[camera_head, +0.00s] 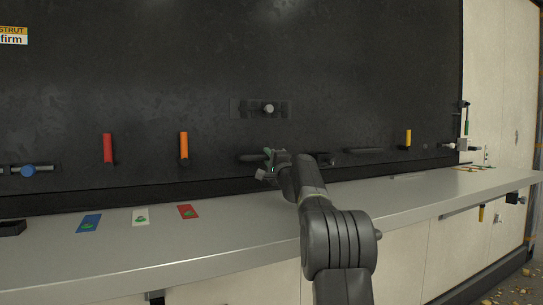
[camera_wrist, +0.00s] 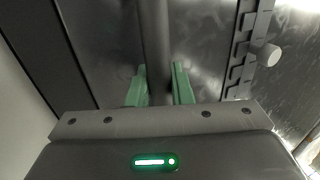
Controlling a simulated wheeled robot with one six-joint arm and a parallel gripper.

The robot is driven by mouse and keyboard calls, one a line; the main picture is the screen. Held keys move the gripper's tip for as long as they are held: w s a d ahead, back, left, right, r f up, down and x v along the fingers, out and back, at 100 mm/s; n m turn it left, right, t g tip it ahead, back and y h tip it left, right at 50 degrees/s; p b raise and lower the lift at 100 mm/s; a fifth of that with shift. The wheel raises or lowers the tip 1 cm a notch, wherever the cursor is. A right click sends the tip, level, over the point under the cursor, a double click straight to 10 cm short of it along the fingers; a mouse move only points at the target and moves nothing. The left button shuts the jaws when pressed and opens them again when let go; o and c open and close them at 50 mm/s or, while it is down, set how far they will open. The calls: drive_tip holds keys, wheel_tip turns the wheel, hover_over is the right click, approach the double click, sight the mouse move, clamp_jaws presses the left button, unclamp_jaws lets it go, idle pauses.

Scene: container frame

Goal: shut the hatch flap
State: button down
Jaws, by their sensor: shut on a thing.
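My gripper (camera_head: 268,165) is at the black wall panel, just above the grey ledge. In the wrist view its green fingers (camera_wrist: 160,88) stand on both sides of a dark bar handle (camera_wrist: 157,35) and are shut on it. In the head view the handle (camera_head: 249,157) lies level across the panel, partly hidden by my gripper. A hatch flap's outline cannot be made out clearly; the handle appears to sit on the dark panel (camera_head: 350,70). Whether the flap stands ajar cannot be told.
A slotted plate with a pale knob (camera_head: 268,108) is above my gripper. Red (camera_head: 108,148), orange (camera_head: 184,145) and yellow (camera_head: 408,139) handles stick out of the panel. Blue, white and red cards lie on the ledge (camera_head: 240,220) at left. A blue knob (camera_head: 27,171) is far left.

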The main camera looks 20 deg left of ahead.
drive_tip(key=shift+w+a, duration=0.1)
drive_tip(key=shift+a, duration=0.15)
drive_tip(key=c, duration=1.4)
unclamp_jaws()
drive_tip(key=shift+w+a+f, duration=0.15)
drive_tip(key=shift+a+f, duration=0.05)
drive_tip(key=shift+a, duration=0.05)
drive_tip(key=shift+o, duration=0.3)
drive_tip(key=shift+r, duration=0.1)
drive_tip(key=shift+d, duration=0.1)
drive_tip(key=shift+d+f+b, duration=0.2)
drive_tip(key=shift+f+b, duration=0.15)
drive_tip(key=shift+b, duration=0.05)
drive_tip(key=b+v, duration=0.3)
drive_tip(key=v, duration=0.4)
drive_tip(key=shift+r, duration=0.35)
